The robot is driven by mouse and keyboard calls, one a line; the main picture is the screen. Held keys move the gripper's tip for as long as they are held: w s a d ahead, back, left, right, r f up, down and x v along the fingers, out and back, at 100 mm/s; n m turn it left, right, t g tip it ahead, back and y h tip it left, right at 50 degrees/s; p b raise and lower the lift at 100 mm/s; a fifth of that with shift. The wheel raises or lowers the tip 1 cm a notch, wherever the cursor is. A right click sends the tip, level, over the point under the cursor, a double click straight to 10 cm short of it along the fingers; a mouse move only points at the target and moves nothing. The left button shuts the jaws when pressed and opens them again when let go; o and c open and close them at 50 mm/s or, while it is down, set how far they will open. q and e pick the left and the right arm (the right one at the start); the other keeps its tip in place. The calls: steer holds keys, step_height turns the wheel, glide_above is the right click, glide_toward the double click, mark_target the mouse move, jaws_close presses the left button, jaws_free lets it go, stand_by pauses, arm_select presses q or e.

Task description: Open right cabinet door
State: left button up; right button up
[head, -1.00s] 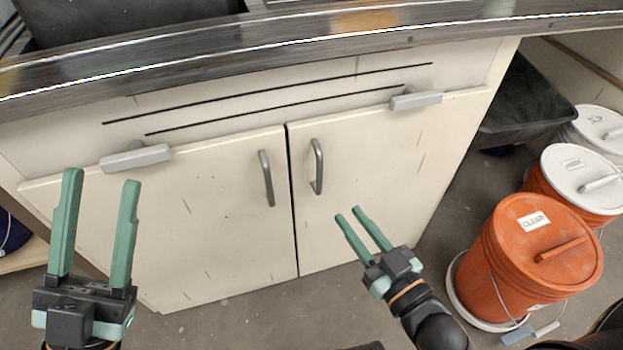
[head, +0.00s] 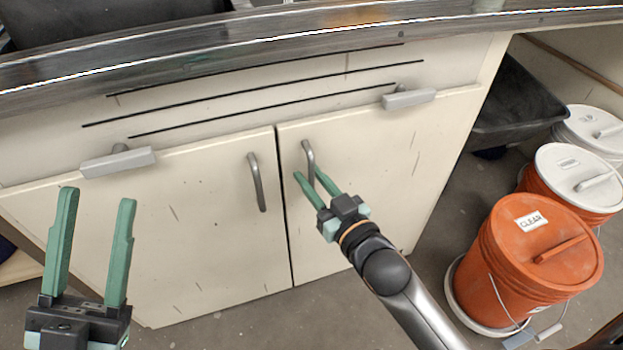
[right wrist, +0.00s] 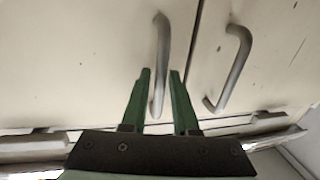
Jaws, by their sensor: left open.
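The right cabinet door (head: 370,165) is cream and closed, with a grey vertical bar handle (head: 308,152) near its left edge. My right gripper (head: 308,172) is open at this handle, its green fingertips on either side of the bar's lower part. In the right wrist view, which looks turned over, the handle (right wrist: 162,50) runs down between the fingertips (right wrist: 160,72), with gaps visible beside it. Contact cannot be told. My left gripper (head: 98,198) is open and empty, in front of the left cabinet door (head: 200,220), away from any handle.
The left door's handle (head: 257,182) is close to the left of the right one. A dark countertop (head: 250,45) overhangs the cabinet. Orange bucket (head: 520,265), a white-lidded bucket (head: 575,170) and a black tub (head: 515,105) stand on the right. Floor (head: 250,320) in front is clear.

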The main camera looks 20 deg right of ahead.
steer(key=shift+w, duration=0.1)
steer(key=shift+c, duration=0.2)
jaws_close()
steer(key=shift+a, duration=0.1)
stand_by(1.1)
